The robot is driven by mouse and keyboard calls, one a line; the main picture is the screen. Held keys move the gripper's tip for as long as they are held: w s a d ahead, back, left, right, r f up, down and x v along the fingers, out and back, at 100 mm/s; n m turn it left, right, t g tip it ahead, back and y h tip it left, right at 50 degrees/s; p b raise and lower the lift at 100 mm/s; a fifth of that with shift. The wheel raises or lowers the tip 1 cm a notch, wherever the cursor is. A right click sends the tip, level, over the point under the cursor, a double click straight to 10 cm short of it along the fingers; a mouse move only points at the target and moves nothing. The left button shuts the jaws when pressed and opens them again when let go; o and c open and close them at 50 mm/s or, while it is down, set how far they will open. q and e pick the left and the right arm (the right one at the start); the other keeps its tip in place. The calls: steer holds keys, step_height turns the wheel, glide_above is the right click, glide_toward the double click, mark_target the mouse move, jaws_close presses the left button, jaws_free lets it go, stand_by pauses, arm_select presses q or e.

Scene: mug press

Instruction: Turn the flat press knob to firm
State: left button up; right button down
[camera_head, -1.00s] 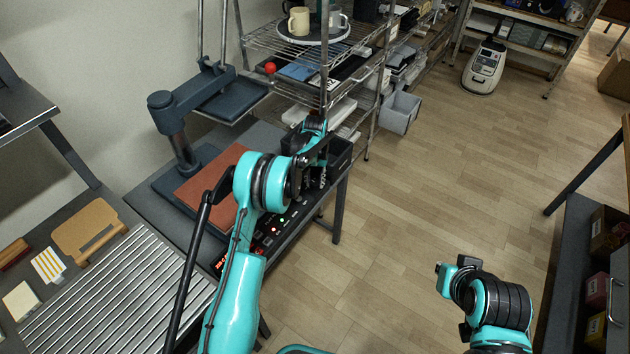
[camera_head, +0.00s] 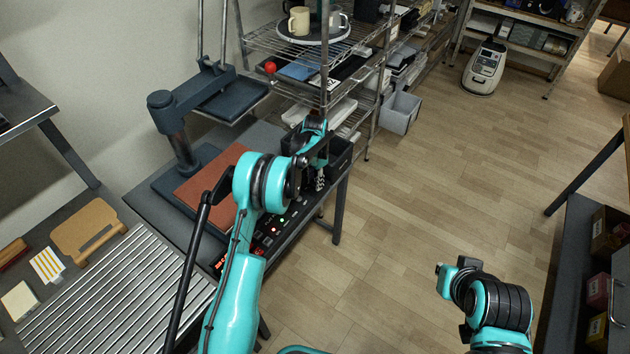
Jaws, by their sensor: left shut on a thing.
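The flat press (camera_head: 172,120) stands on the table at left, with a dark swing arm and a reddish-brown pad (camera_head: 212,186). Its control panel (camera_head: 268,236) runs along the table's front edge, with red and green lights and a red display. My left gripper (camera_head: 320,182) is at the panel's far end, small and partly covered by my own arm. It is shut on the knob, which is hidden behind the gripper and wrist. The knob's setting cannot be read.
A dark bin (camera_head: 340,154) sits close beside my left wrist. A wire shelf (camera_head: 325,85) with mugs on a tray stands just behind. A ribbed metal surface (camera_head: 125,290) lies at lower left. The wooden floor (camera_head: 420,200) at the middle right is clear.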

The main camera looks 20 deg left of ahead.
arm_select(q)
steer(key=shift+m, duration=0.4)
steer(key=o, duration=1.2)
steer(key=shift+c, duration=0.2)
step_height(320, 180, up, 12)
